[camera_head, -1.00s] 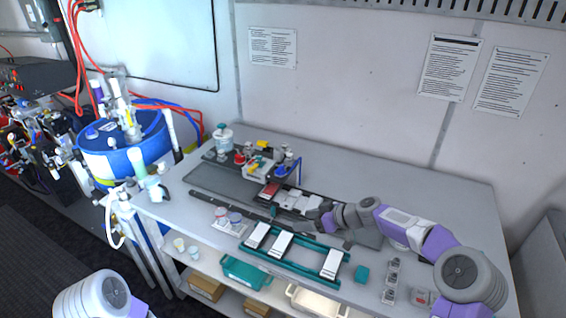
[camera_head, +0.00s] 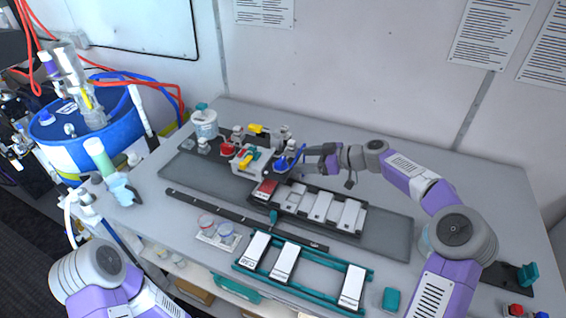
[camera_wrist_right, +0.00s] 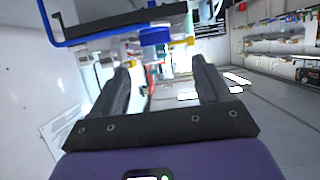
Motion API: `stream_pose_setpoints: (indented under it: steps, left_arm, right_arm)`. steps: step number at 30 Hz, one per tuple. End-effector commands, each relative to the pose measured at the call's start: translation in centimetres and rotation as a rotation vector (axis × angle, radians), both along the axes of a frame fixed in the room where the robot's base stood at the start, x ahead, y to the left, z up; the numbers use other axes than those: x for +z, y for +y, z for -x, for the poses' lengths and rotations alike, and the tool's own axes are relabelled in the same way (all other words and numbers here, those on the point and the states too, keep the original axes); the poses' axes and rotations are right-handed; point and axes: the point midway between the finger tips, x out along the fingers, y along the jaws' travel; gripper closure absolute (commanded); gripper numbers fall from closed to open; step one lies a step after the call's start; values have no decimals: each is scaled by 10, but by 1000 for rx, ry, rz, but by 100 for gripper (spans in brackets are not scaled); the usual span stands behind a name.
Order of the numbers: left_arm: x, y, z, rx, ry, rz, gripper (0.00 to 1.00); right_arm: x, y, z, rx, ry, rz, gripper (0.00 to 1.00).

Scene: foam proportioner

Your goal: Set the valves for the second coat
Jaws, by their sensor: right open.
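The valve block (camera_head: 243,170) stands at the back left of the grey bench. It carries a red knob (camera_head: 227,149), yellow handles (camera_head: 257,129) and a blue valve part (camera_head: 282,165) on its right side. My right gripper (camera_head: 306,160) is beside that blue part, at the right of the block. In the right wrist view the gripper (camera_wrist_right: 162,78) is open with nothing between its fingers. A blue knob (camera_wrist_right: 154,37) and a blue bar (camera_wrist_right: 85,38) lie beyond the fingertips; contact cannot be told.
A white bottle (camera_head: 204,125) stands behind the block. Panels lie in a black rack (camera_head: 318,193) and a teal rack (camera_head: 310,253) in front. A blue drum (camera_head: 88,118) is at the left. The bench's back right is clear.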

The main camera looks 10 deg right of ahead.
Motion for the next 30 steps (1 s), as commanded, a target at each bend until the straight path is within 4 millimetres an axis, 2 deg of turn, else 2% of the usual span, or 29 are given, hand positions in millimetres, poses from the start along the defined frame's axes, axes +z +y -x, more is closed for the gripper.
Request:
stream_pose_setpoints:
  steps: [1,3,18,29,30]
  left_arm:
    - [-6,0,0,0,-1,0,57]
    - [-7,0,-1,1,-2,0,57]
    - [2,0,-1,0,-2,0,57]
    - [2,0,-1,1,-2,0,57]
    - [2,0,-1,1,-2,0,57]
  right_arm:
    - [-7,1,0,1,1,-1,23]
    - [-9,4,-2,2,1,0,23]
    - [-32,55,-36,1,1,-1,23]
    - [-35,58,-39,0,1,-1,23]
    - [-35,58,-39,0,1,-1,30]
